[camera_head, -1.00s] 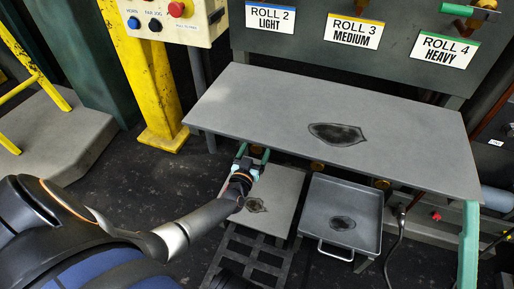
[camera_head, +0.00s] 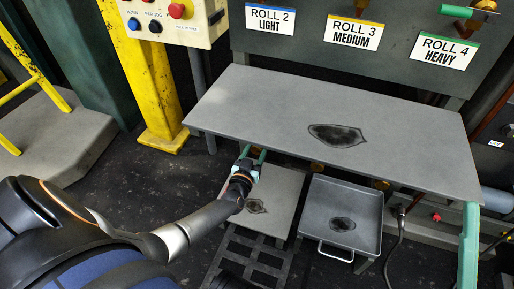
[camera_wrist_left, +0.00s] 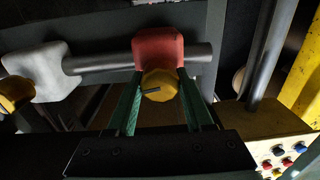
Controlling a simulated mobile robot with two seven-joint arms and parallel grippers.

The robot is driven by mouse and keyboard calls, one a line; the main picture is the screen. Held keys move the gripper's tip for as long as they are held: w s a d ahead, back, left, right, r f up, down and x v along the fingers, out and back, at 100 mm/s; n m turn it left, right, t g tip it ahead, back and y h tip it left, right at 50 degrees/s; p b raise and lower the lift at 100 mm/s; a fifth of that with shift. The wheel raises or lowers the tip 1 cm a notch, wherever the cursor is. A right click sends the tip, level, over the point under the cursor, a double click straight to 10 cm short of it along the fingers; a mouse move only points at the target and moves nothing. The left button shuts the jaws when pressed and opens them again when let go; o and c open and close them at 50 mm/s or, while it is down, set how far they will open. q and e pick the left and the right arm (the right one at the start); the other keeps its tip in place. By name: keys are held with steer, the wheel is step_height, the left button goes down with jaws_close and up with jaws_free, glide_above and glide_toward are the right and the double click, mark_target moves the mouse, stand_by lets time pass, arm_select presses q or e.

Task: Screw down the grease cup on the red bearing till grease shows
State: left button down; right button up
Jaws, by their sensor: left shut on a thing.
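The red bearing (camera_wrist_left: 158,46) sits on a grey horizontal shaft in the left wrist view. Its brass-yellow grease cup (camera_wrist_left: 160,87) points toward the camera and carries a dark mark on its face. My left gripper (camera_head: 254,153) reaches under the front edge of the grey shelf in the head view. Its green fingers are shut on the cup, one on each side. The bearing is hidden under the shelf in the head view. I see no grease at the bearing.
A pale grey bearing (camera_wrist_left: 38,75) with another yellow cup (camera_wrist_left: 14,92) is to the left on the shaft. The grey shelf (camera_head: 410,130) overhangs the work area. A handled tray (camera_head: 317,226) stands below. A yellow post (camera_head: 153,85) is left.

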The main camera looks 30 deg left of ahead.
steer(key=shift+r, duration=0.15)
arm_select(q)
steer(key=m+p, duration=0.1)
steer(key=m, duration=0.2)
steer(key=shift+p, duration=0.35)
steer(key=shift+d+f+m+p, duration=0.1)
steer(key=shift+m+p, duration=0.35)
steer(key=shift+m, duration=1.85)
arm_select(e)
steer(key=shift+d+r, duration=0.2)
steer(key=shift+r, duration=1.1)
arm_select(q)
steer(key=shift+c, duration=1.4)
jaws_free()
arm_select(e)
steer(key=shift+r, duration=0.1)
arm_select(q)
steer(key=shift+s+d+p, duration=0.15)
steer(key=shift+s+p, duration=0.25)
steer(key=shift+s, duration=0.1)
steer(key=p+v, duration=0.4)
steer(key=v, duration=0.7)
steer(key=shift+s, duration=0.25)
arm_select(e)
steer(key=shift+t, duration=0.3)
steer(key=r, duration=0.5)
steer(key=shift+s+d+r, duration=0.2)
steer(key=shift+d+r, duration=0.05)
